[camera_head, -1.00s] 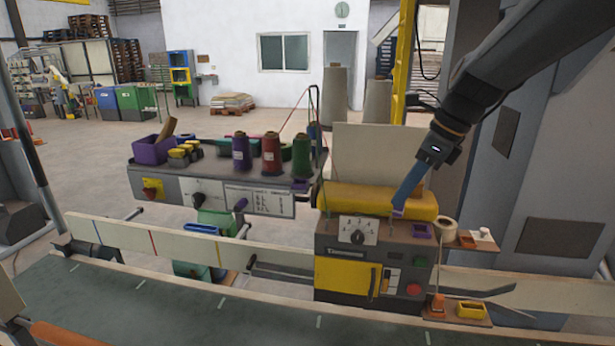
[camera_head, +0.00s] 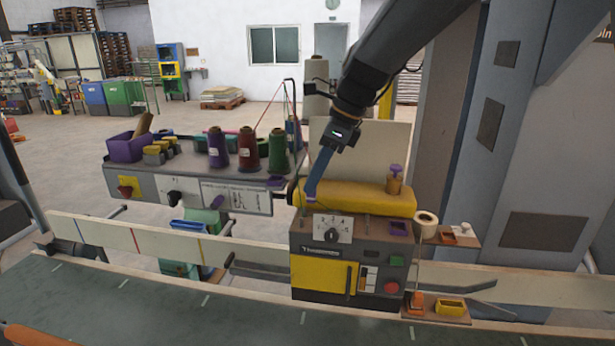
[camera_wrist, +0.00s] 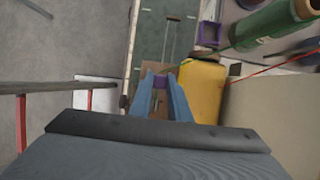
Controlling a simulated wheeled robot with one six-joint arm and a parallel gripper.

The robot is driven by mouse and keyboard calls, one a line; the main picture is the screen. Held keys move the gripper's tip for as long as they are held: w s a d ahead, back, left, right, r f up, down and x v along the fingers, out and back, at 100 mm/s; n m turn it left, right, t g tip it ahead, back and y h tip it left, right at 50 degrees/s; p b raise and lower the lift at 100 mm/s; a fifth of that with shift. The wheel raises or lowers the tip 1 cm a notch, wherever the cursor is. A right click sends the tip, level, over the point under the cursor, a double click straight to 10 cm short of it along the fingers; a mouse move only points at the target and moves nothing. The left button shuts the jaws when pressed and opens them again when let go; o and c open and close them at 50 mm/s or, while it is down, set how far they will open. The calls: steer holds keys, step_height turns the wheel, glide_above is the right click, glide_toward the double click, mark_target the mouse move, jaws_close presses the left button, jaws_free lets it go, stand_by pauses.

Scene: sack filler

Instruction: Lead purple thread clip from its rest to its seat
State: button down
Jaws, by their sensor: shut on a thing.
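My gripper (camera_head: 311,193) is shut on the small purple clip (camera_wrist: 159,82), which sits between the blue fingertips in the wrist view. In the head view the clip (camera_head: 309,201) is partly hidden by the fingers, near the left end of the yellow roll on the machine. Whether it touches anything below cannot be told. A purple square frame (camera_head: 398,229) lies on the machine top, right of the gripper. A second flat purple piece (camera_head: 275,182) is at the shelf's right end, left of the gripper. A purple frame also shows in the wrist view (camera_wrist: 209,33).
Purple (camera_head: 217,148), red (camera_head: 249,150) and green (camera_head: 278,150) thread cones stand on the shelf at left. A purple-topped amber post (camera_head: 394,181) stands at the yellow roll's (camera_head: 355,198) right end. A pale panel (camera_head: 357,155) rises behind. A red thread runs near the cones.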

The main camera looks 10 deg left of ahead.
steer(key=shift+d, duration=6.35)
steer(key=shift+s+d+f+b, duration=0.15)
steer(key=shift+f+b, duration=0.2)
steer(key=shift+f, duration=0.85)
steer(key=shift+s+a+f+b, duration=0.1)
steer(key=shift+f+b, duration=0.2)
steer(key=shift+f, duration=0.9)
steer(key=shift+d+r, duration=2.35)
steer(key=shift+d, duration=1.2)
steer(key=shift+s+f+b, duration=0.1)
steer(key=shift+f+b, duration=0.25)
steer(key=shift+f, duration=2.2)
